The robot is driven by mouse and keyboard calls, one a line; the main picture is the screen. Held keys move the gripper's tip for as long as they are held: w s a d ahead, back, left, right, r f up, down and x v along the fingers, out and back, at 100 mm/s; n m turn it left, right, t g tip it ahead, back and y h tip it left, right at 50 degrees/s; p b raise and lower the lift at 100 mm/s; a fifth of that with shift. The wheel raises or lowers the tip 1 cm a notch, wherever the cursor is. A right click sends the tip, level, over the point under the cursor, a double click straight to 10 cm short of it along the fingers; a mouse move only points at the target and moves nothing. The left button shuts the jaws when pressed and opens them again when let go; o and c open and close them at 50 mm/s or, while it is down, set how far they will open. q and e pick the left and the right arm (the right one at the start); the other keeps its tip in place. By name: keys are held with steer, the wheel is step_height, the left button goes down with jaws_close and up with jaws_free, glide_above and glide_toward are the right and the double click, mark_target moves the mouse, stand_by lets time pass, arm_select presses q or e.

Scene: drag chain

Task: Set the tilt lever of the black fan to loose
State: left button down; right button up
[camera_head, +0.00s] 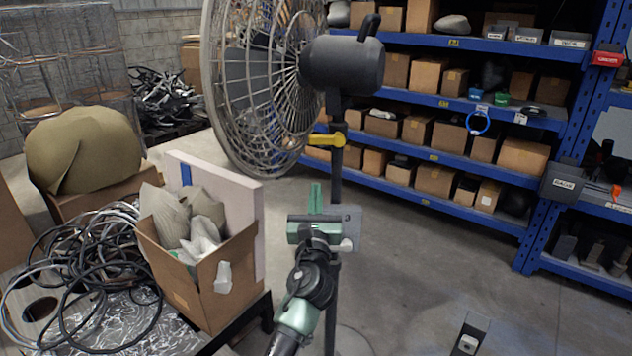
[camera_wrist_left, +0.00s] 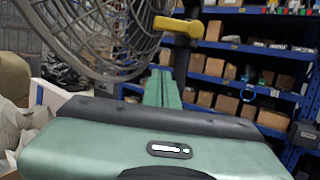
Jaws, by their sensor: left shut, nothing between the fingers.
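The black fan (camera_head: 343,63) stands on a dark pole, with its round wire cage (camera_head: 262,85) facing left. The yellow tilt lever (camera_head: 327,140) sits on the pole just below the fan's motor and points left. In the left wrist view the yellow lever (camera_wrist_left: 178,26) is at upper centre. My left gripper (camera_head: 315,190) is below the lever and apart from it, with its green fingers pointing up and closed together. The fingers also show in the left wrist view (camera_wrist_left: 161,86), empty, below the lever.
Blue shelves (camera_head: 450,103) with cardboard boxes stand behind and to the right. An open box of bags (camera_head: 213,283) and coiled cables (camera_head: 85,270) are at lower left. The floor (camera_head: 430,265) right of the pole is mostly clear.

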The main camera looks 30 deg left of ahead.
mark_target(328, 139)
arm_select(q)
steer(key=w+a+r+p, duration=0.2)
steer(key=w+a+r, duration=0.1)
steer(key=w+r, duration=0.3)
steer(key=shift+w+a, duration=0.35)
steer(key=shift+w, duration=0.25)
